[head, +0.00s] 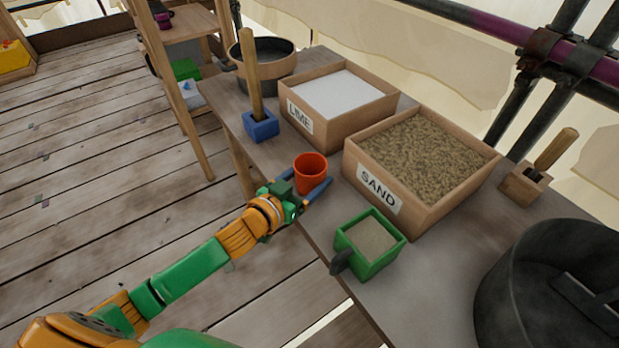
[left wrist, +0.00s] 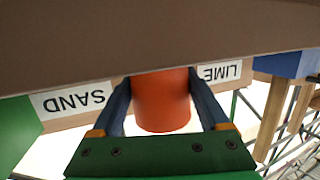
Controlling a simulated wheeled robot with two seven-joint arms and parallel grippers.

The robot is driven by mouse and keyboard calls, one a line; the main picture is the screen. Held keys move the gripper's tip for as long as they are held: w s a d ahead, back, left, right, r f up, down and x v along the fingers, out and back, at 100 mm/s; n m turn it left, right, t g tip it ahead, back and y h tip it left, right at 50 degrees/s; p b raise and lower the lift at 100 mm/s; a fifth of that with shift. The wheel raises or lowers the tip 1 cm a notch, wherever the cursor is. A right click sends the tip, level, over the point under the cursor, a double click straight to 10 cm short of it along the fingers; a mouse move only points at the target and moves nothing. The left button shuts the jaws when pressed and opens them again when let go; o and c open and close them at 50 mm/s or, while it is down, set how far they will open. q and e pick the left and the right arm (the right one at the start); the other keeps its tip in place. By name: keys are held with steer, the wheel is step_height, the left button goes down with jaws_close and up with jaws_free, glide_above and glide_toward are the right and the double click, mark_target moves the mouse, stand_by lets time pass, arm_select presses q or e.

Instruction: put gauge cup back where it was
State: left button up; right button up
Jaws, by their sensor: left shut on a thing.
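The gauge cup appears to be the small orange-red cup (head: 310,173), upright at the table's front edge before the gap between the lime and sand boxes. My left gripper (head: 316,190) is shut on it, with one finger on each side. The left wrist view shows the cup (left wrist: 161,100) between the two fingers (left wrist: 163,108). I cannot tell whether its base touches the table. A green square box with a dark handle (head: 370,243), filled with sand, stands to the right of the cup. My right gripper is not in view.
The LIME box (head: 306,118) and SAND box (head: 379,190) stand behind the cup. A blue block holding a wooden handle (head: 261,126) is to the left. A dark pot (head: 262,60) is at the far end, and a large black tub (head: 545,285) at the right. Bare table (head: 450,262) lies between.

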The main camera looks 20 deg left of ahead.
arm_select(q)
steer(key=shift+f, duration=0.15)
steer(key=o, duration=1.2)
